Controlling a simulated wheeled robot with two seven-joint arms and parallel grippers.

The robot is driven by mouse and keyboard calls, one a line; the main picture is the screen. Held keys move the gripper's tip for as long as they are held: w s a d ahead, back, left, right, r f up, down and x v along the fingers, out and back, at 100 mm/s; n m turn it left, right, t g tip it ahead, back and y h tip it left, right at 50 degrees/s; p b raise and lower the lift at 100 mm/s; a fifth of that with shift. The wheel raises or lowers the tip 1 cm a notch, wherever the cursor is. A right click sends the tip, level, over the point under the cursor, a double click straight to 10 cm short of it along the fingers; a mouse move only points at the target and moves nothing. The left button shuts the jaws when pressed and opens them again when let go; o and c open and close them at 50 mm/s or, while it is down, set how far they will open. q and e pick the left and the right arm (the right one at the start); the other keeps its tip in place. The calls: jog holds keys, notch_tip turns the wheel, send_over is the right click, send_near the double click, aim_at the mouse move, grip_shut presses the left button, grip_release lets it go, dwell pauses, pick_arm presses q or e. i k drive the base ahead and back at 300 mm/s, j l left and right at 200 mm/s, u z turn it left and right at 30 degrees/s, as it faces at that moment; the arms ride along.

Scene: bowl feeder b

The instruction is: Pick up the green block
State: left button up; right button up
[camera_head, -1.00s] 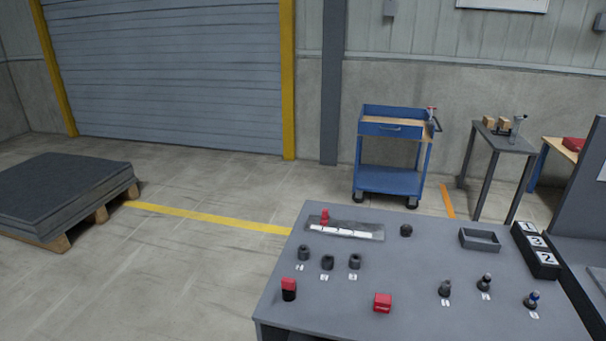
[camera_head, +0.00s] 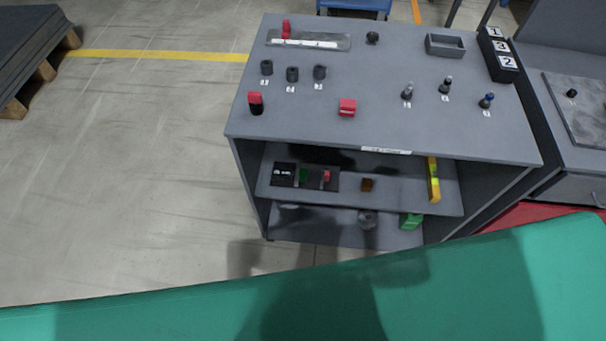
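A bright green block (camera_head: 411,221) sits on the bottom shelf of the grey workbench, near its right end. Neither of my grippers is in view.
The grey bench top (camera_head: 310,128) overhangs the shelves. It carries a red block (camera_head: 347,107), a red and black part (camera_head: 255,103), several dark cylinders and pegs, and a tray (camera_head: 445,44). A yellow bar (camera_head: 433,180) stands on the middle shelf. Open floor (camera_head: 130,170) lies left.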

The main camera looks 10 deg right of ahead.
aim_at(303, 172)
jog(key=l+u, duration=0.15)
jog(key=l, duration=0.4)
jog(key=l+u, duration=0.15)
jog(key=l, duration=0.4)
jog(key=k+l+u, duration=0.15)
jog(key=l, duration=0.4)
jog(key=k+l+u, duration=0.15)
jog(key=l, duration=0.4)
